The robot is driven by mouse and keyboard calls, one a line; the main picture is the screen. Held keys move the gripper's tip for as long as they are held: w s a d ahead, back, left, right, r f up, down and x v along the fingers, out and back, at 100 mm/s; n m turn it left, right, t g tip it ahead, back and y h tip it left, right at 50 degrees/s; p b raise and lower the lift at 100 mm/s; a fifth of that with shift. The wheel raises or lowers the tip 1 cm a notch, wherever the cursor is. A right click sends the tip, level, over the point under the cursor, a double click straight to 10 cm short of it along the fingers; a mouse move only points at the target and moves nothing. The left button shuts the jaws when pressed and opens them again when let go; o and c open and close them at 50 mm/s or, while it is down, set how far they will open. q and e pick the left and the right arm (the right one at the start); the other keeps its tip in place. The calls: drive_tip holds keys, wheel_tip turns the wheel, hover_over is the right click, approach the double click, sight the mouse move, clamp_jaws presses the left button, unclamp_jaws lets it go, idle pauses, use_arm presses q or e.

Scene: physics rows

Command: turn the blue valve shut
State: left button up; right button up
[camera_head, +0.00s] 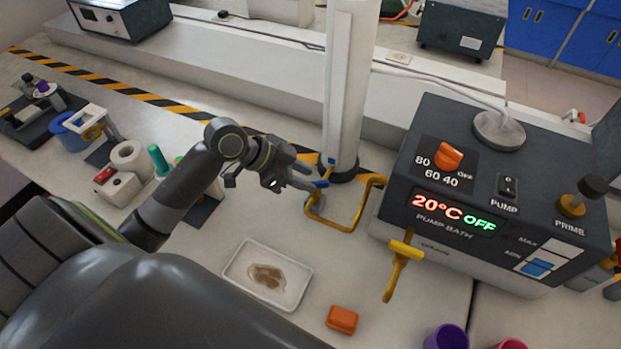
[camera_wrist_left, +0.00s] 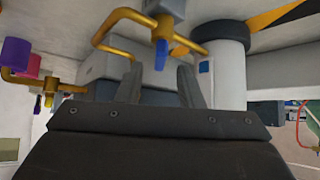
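The blue valve handle (camera_head: 321,183) sits on a yellow bent pipe (camera_head: 345,229) beside the white column. In the left wrist view the blue handle (camera_wrist_left: 161,54) hangs below a brass valve stem, just beyond my fingertips and between their lines. My left gripper (camera_head: 304,178) is at the handle, and its fingers stand apart in the wrist view (camera_wrist_left: 160,75). I cannot tell whether a finger touches the handle. Part of the valve body is hidden behind the fingers in the head view. My right gripper is not in view.
The pump bath box (camera_head: 440,190) stands right of the pipe, with a yellow tap (camera_head: 401,262) at its front. The white column (camera_head: 348,80) rises behind the valve. A white tray (camera_head: 235,272) and an orange block (camera_head: 341,319) lie in front. Several lab items stand at the left.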

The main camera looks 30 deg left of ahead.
use_arm(q)
drive_tip(key=shift+x, duration=1.2)
clamp_jaws()
